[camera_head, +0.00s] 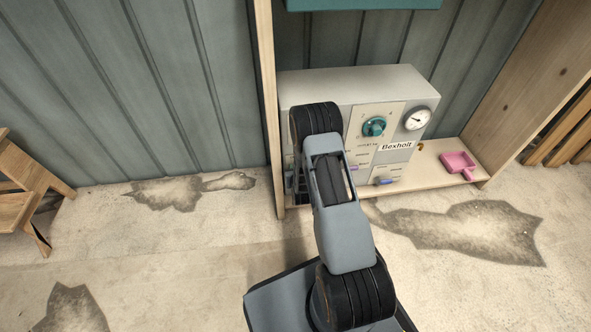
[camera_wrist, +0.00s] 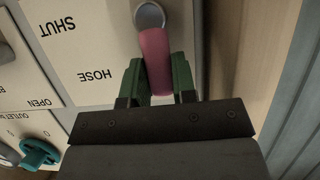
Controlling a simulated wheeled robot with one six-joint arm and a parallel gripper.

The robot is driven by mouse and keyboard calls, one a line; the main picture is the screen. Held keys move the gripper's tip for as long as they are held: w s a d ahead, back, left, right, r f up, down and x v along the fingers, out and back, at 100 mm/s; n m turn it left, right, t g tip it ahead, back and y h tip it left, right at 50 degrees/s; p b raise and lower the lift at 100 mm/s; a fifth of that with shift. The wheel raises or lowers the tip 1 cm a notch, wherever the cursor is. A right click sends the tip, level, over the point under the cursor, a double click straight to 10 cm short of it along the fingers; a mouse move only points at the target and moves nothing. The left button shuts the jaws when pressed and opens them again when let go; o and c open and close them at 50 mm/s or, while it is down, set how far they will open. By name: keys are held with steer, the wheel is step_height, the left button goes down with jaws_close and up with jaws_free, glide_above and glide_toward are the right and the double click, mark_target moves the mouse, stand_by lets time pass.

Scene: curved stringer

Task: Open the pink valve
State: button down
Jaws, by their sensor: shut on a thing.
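The pink valve (camera_wrist: 155,55) shows in the wrist view as a pink lever on a round metal hub (camera_wrist: 149,16) on the light panel. The word HOSE is printed beside the lever, SHUT is near the hub and OPEN is farther along the panel, all upside down. My gripper (camera_wrist: 158,80) has its green fingers on both sides of the lever's end and is shut on it. In the head view my arm hides the valve and the gripper. The lever points from the hub towards my gripper.
The machine (camera_head: 355,82) stands in a wooden shelf frame (camera_head: 266,110). It carries a teal knob (camera_head: 374,127), a gauge (camera_head: 418,119) and a lilac switch (camera_head: 385,182). A pink scoop (camera_head: 459,165) lies on the shelf at right. A wooden side wall is close to the gripper.

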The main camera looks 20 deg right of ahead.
steer(key=c, duration=0.9)
jaws_free()
steer(key=p+v, duration=0.4)
steer(key=v, duration=0.9)
steer(key=shift+s+a+r, duration=0.1)
steer(key=shift+s+r, duration=0.05)
steer(key=shift+s, duration=0.25)
